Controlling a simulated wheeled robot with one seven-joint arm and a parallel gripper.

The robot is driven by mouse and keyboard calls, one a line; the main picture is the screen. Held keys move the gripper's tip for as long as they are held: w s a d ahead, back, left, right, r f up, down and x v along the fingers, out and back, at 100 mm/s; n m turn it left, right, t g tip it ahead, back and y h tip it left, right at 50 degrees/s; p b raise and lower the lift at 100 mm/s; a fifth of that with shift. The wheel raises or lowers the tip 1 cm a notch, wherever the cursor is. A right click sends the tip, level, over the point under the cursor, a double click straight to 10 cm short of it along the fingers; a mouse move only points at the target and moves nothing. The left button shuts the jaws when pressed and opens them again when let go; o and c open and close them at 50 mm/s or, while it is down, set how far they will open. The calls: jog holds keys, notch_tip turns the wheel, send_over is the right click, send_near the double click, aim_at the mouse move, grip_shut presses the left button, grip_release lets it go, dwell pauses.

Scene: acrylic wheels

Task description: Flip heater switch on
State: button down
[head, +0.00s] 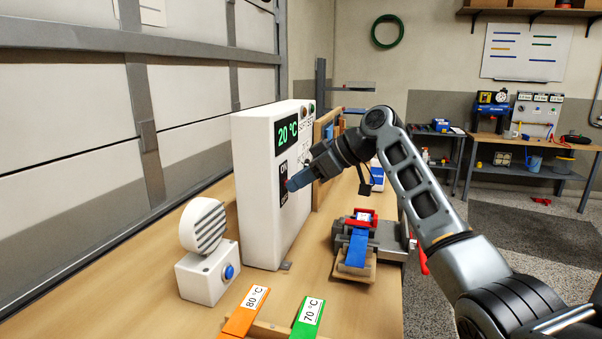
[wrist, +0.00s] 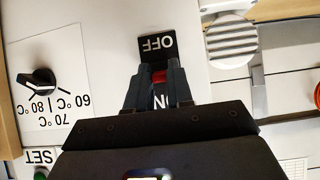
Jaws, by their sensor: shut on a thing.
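The heater is a white upright box (head: 262,215) with a green display (head: 288,133) reading 20 °C. Its black switch plate (head: 283,198) has ON at the top in the head view. The wrist view is upside down and shows the OFF label (wrist: 157,43) and part of the ON label. My gripper (head: 292,184) reaches the plate from the right. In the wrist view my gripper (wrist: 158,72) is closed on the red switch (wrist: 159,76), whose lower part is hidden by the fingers. I cannot tell which way the switch is tipped.
A white device with a round grille (head: 204,225) stands left of the heater. A clamp fixture (head: 366,240) with a blue strip sits to the right. Orange (head: 245,312) and green (head: 308,317) temperature strips lie in front. A temperature knob (wrist: 42,77) is beside the switch.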

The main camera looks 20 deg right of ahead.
jog(key=shift+w+a+r+g+h+p, duration=0.1)
jog(key=shift+r+g+h+p, duration=0.35)
jog(key=shift+h+p, duration=0.2)
jog(key=c, duration=1)
grip_release()
jog(key=shift+f, duration=0.1)
jog(key=b+v, duration=0.1)
jog(key=v, duration=0.6)
jog(key=shift+r, duration=0.3)
jog(key=shift+d, duration=0.3)
